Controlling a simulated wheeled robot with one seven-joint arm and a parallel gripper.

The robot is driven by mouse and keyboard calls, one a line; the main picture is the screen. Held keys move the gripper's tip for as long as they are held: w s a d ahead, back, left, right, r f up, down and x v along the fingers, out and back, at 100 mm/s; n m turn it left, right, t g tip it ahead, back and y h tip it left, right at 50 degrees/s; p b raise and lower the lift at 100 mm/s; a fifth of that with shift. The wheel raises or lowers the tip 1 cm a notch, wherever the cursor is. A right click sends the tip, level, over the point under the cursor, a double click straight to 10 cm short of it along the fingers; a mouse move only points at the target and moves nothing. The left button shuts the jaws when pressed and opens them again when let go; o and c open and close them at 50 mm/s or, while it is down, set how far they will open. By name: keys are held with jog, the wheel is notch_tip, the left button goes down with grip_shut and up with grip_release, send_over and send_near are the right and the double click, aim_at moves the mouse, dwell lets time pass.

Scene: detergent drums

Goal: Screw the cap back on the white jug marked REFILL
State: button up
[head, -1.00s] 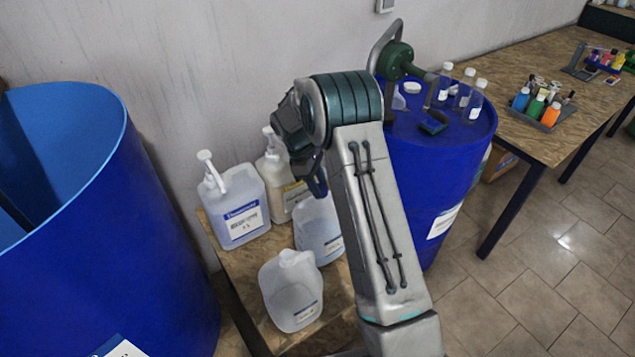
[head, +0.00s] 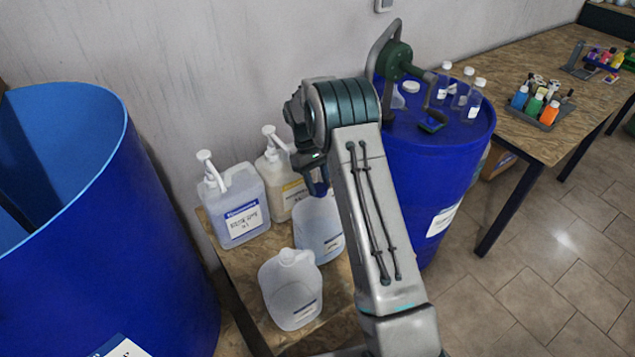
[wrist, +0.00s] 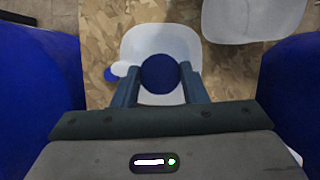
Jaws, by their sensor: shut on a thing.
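My gripper (head: 318,186) points down over the rear translucent white jug (head: 316,232), beside my forearm. In the wrist view its two fingers (wrist: 161,84) are shut on a round dark blue cap (wrist: 160,73). The jug shows behind the cap in the wrist view (wrist: 150,37); the cap hides its neck, so I cannot tell whether the cap touches it. A second translucent jug (head: 291,292) stands in front on the same wooden stand and shows at the upper right of the wrist view (wrist: 245,18). I cannot read REFILL on either jug.
Two pump jugs, a blue-labelled one (head: 236,205) and a yellow-labelled one (head: 284,185), stand behind by the wall. A large open blue drum (head: 100,230) is at left. A closed blue drum (head: 428,170) with a pump and bottles stands close at right.

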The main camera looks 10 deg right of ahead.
jog(key=shift+s+f, duration=0.1)
jog(key=shift+f, duration=0.05)
jog(key=m+y, duration=0.1)
jog(key=m, duration=0.1)
jog(key=m+y, duration=0.1)
jog(key=m, duration=0.2)
jog(key=shift+d+m, duration=0.2)
jog(key=shift+m, duration=0.1)
jog(key=o, duration=0.8)
jog(key=shift+o, duration=0.2)
jog(key=shift+r, duration=0.2)
jog(key=n+h, duration=0.1)
jog(key=n, duration=0.4)
jog(key=shift+a+h, duration=0.2)
jog(key=shift+h, duration=0.2)
jog(key=shift+n, duration=0.4)
